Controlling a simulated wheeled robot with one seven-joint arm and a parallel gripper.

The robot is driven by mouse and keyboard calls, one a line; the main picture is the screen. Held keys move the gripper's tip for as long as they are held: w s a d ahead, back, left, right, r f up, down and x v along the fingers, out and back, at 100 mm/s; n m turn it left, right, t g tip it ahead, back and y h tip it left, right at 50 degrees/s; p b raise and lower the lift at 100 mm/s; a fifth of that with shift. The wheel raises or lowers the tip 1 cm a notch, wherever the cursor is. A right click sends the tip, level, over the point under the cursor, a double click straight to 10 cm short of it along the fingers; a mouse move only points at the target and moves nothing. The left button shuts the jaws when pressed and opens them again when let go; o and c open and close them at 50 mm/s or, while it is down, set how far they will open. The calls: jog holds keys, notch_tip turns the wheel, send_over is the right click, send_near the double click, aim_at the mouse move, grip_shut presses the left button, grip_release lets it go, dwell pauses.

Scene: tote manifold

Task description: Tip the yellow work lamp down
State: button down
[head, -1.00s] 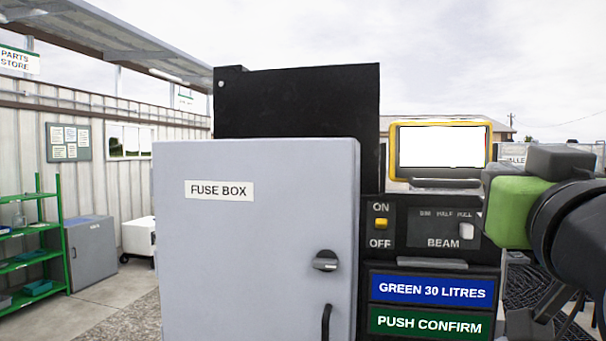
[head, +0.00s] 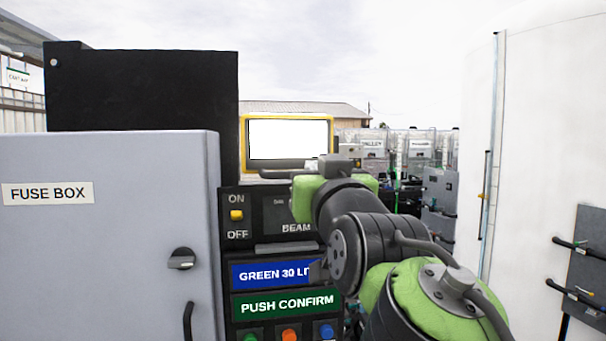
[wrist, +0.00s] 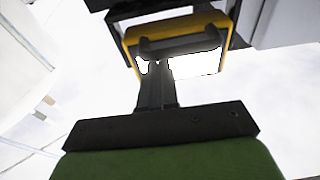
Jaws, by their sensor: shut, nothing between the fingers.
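The yellow work lamp (head: 288,117) stands at the top of the panel in the head view, its bright white face turned towards me. A dark bar (head: 275,174) runs along its lower edge. In the wrist view the lamp's yellow frame (wrist: 205,22) and a dark handle bar (wrist: 180,44) show at the top. My gripper (wrist: 157,66) is shut and empty, its fingertips overlapping the lamp's lit face below that bar in the picture. In the head view my gripper (head: 298,162) overlaps the lamp's lower right; I cannot tell whether it touches. My arm hides part of the panel.
The grey fuse box (head: 105,250) stands left of the panel, with a black plate (head: 145,90) behind it. Switches and a yellow on/off toggle (head: 237,215) sit under the lamp. A white tank (head: 545,110) stands at the right. Air above the lamp is clear.

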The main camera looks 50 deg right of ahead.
jog(key=shift+w+f+b, duration=0.1)
jog(key=shift+f+b, duration=0.4)
jog(key=shift+b, duration=0.3)
jog(key=shift+w+d+f+t+h+b, duration=0.15)
jog(key=shift+f+t+h+b, duration=0.25)
jog(key=shift+b, duration=0.75)
jog(key=w+d+f+t+h+b, duration=0.2)
jog(key=w+d+f+t+b, duration=0.1)
jog(key=b, duration=1.1)
jog(key=shift+w+d+f+t+h, duration=0.25)
jog(key=shift+w+f+t+h, duration=0.25)
jog(key=shift+w+f, duration=0.65)
jog(key=shift+s, duration=0.1)
jog(key=shift+f+b, duration=0.15)
jog(key=shift+b, duration=0.15)
